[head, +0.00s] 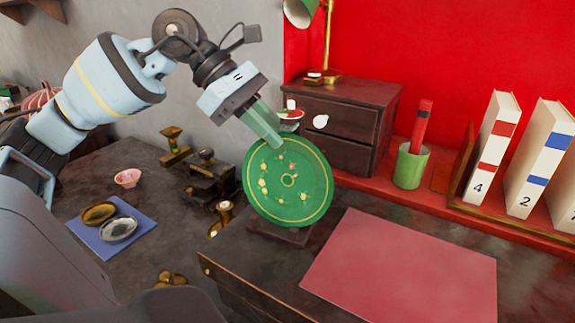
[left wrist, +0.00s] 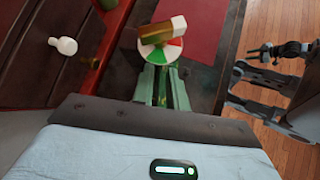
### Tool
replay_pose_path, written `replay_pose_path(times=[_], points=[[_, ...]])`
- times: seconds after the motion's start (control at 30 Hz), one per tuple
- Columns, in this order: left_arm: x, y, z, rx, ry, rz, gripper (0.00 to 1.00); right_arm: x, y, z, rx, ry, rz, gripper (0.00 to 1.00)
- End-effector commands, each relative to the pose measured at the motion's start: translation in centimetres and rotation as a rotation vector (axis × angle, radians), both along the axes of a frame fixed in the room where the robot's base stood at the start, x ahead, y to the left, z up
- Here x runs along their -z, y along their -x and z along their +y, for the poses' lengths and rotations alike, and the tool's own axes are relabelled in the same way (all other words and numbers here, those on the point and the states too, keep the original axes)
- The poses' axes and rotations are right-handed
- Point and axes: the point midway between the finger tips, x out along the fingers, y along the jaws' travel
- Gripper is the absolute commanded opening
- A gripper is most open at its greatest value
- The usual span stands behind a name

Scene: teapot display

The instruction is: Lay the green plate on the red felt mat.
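The green plate (head: 288,182) with small light decorations stands tilted up on a dark stand (head: 280,233) in the head view. I cannot make it out clearly in the left wrist view. The red felt mat (head: 400,270) lies flat and bare to its right; part of it shows in the left wrist view (left wrist: 192,20). My left gripper (head: 272,138) points down at the plate's top rim. Its green fingers (left wrist: 162,75) show a narrow gap, with no clear clamp on the rim. My right arm, with what looks like its gripper (left wrist: 285,50), shows small in the left wrist view.
A dark drawer cabinet (head: 345,120) stands behind the plate. A green cup (head: 410,166) and white binders (head: 493,148) stand on the red shelf. A blue mat (head: 125,240) with small dishes, a pink bowl (head: 128,178) and dark ornaments (head: 207,180) lie left.

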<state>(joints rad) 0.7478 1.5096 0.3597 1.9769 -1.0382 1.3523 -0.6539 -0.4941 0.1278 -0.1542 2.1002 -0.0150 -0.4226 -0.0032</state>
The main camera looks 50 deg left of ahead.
Motion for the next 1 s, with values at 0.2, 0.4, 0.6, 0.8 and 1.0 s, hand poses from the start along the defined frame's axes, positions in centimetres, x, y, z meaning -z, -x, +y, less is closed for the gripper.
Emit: replay_pose_path(times=[0.2, 0.4, 0.6, 0.8, 1.0], points=[[-0.04, 0.0, 0.01, 0.0, 0.001, 0.0, 0.0, 0.02, 0.28, -0.01, 0.001, 0.0, 0.005, 0.36], [-0.11, -0.01, 0.03, -0.001, 0.001, -0.002, 0.0, 0.04, 0.54, -0.02, 0.0, 0.001, 0.01, 0.36], [-0.13, 0.0, 0.03, -0.001, 0.001, -0.002, 0.0, 0.04, 0.59, -0.02, 0.0, 0.001, 0.011, 0.36], [-0.53, 0.06, 0.0, -0.001, 0.001, -0.004, 0.0, -0.27, 0.5, -0.02, 0.0, 0.0, 0.008, 0.36], [-0.74, 0.09, -0.02, -0.001, 0.001, -0.002, 0.0, -0.43, 0.48, -0.02, 0.001, -0.001, 0.007, 0.36]])
